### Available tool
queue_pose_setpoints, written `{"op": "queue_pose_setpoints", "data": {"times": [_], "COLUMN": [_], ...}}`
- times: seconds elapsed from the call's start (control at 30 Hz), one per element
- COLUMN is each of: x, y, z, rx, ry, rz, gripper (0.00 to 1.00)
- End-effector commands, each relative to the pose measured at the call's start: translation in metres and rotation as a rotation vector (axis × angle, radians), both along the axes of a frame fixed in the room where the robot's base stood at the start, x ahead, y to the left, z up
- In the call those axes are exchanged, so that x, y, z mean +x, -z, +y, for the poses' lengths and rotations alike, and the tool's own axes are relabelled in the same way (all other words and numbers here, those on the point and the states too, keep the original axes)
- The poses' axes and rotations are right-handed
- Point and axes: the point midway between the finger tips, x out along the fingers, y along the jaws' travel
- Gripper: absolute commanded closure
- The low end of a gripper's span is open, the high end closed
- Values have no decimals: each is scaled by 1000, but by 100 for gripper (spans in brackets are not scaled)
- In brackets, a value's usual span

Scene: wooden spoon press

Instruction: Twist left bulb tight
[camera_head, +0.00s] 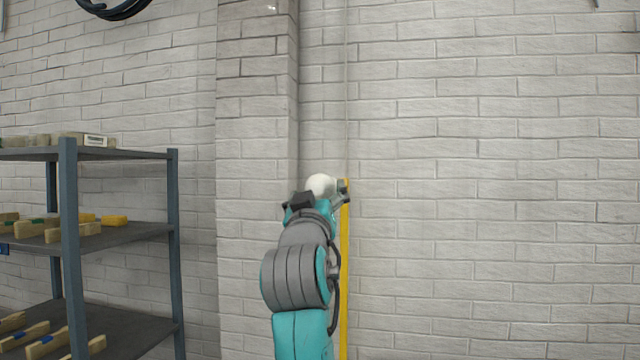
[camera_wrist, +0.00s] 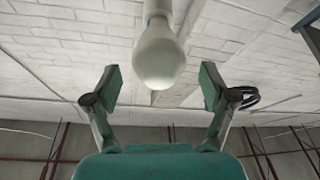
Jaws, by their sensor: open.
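A white bulb (camera_wrist: 158,58) hangs from a pale socket (camera_wrist: 157,9) at the top middle of the wrist view. My gripper (camera_wrist: 161,86) is open, with one finger to each side of the bulb in that picture and clear gaps between. Neither finger visibly touches the bulb. In the head view, a white bulb (camera_head: 321,185) shows just beyond the end of my arm, and my gripper (camera_head: 325,194) is seen from behind and partly hidden by the wrist. I cannot tell from these views whether another bulb is near.
A dark metal shelf (camera_head: 120,240) with wooden pieces (camera_head: 75,231) stands at the left. A yellow vertical strip (camera_head: 344,280) runs beside my arm against the white brick wall (camera_head: 500,200). A dark cable coil (camera_head: 113,9) hangs at the upper left. The right side looks clear.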

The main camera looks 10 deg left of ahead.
Motion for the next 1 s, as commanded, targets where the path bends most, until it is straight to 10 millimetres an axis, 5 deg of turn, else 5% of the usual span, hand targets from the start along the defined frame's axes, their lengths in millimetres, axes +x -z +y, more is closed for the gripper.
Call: {"op": "queue_pose_setpoints", "data": {"times": [0.3,0.77,1.0], "x": [44,53,53], "y": [-17,-21,-21], "z": [3,3,4], "rx": [0,0,0], "ry": [0,0,0], "rz": [1,0,0], "gripper": [17,17,75]}}
